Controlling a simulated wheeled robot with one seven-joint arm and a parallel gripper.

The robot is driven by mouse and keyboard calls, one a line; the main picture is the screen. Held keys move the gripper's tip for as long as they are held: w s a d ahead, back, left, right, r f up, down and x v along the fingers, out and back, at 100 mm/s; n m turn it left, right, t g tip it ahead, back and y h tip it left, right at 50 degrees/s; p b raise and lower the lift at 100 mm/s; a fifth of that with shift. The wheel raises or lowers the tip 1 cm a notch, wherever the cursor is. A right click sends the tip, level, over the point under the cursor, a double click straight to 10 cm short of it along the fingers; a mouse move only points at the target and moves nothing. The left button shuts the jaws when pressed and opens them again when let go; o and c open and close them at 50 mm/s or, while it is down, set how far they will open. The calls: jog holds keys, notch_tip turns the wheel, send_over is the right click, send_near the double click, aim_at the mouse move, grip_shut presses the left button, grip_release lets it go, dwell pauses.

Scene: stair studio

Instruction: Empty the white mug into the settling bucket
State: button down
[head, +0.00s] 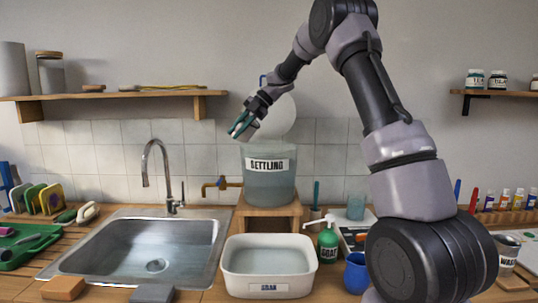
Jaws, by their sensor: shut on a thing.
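My gripper (239,130), with teal fingertips, is above the bucket's left rim, pointing down and left. It is shut on a small pale thing (249,131), which I take to be the white mug. The mug is largely hidden by the fingers and blends with the white disc behind, so its tilt and contents cannot be told.
A white disc (281,117) shows behind the gripper. A brass tap (220,184) sticks out left of the bucket. The sink (143,252), a white basin (269,265), a green bottle (327,245) and a blue mug (356,272) are below. A shelf (118,101) is at upper left.

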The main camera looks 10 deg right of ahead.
jog(key=shift+w+a+f+m+g+h+b, duration=0.1)
jog(key=shift+w+a+m+g+h+b, duration=0.15)
jog(key=shift+w+a+g+h+b, duration=0.55)
jog(key=shift+w+a+f+m+g+h+b, duration=0.1)
jog(key=shift+a+m+g+h, duration=0.25)
jog(key=shift+a+h, duration=0.6)
jog(key=shift+w+a+f+m+g+h+b, duration=0.15)
jog(key=shift+w+a+g+h+b, duration=0.35)
jog(key=shift+h, duration=0.75)
jog(key=shift+s+r, duration=0.1)
